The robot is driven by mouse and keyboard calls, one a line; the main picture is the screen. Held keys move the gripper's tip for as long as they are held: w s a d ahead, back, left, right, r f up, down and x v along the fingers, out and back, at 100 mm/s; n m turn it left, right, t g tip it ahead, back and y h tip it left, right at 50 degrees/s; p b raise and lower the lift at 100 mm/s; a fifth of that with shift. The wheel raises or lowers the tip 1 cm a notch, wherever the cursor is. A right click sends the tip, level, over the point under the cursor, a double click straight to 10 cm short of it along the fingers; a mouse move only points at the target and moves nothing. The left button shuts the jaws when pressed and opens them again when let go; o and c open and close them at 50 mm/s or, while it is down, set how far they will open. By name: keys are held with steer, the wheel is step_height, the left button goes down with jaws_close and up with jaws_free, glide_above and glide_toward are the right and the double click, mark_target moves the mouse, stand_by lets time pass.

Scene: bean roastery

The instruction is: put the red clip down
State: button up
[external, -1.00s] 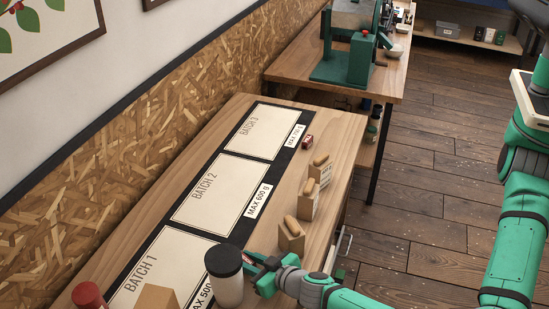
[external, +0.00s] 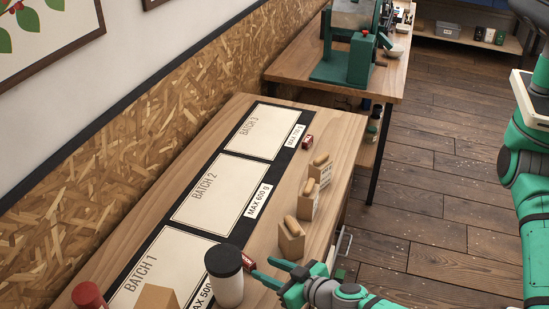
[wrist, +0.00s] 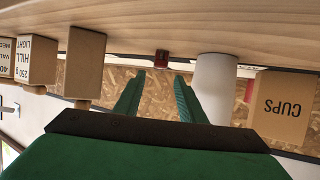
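The red clip (external: 249,261) rests on the wooden table, just right of the white cup with a dark lid (external: 229,288). In the wrist view the red clip (wrist: 161,58) shows beyond and between my fingertips, against the table surface. My gripper (external: 264,270) is open and empty, a short way to the right of the clip and apart from it. In the wrist view both green fingers of my gripper (wrist: 160,78) are spread with nothing between them. A similar red clip (external: 307,141) lies farther back near the BATCH 3 card.
Several kraft bags (external: 291,240) stand along the table's right side. BATCH cards (external: 205,203) lie on a black mat (external: 222,152) to the left. A CUPS box (wrist: 285,108) is past the cup. A red-topped thing (external: 88,295) stands at the near left.

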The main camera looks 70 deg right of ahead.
steer(key=shift+v, duration=1.4)
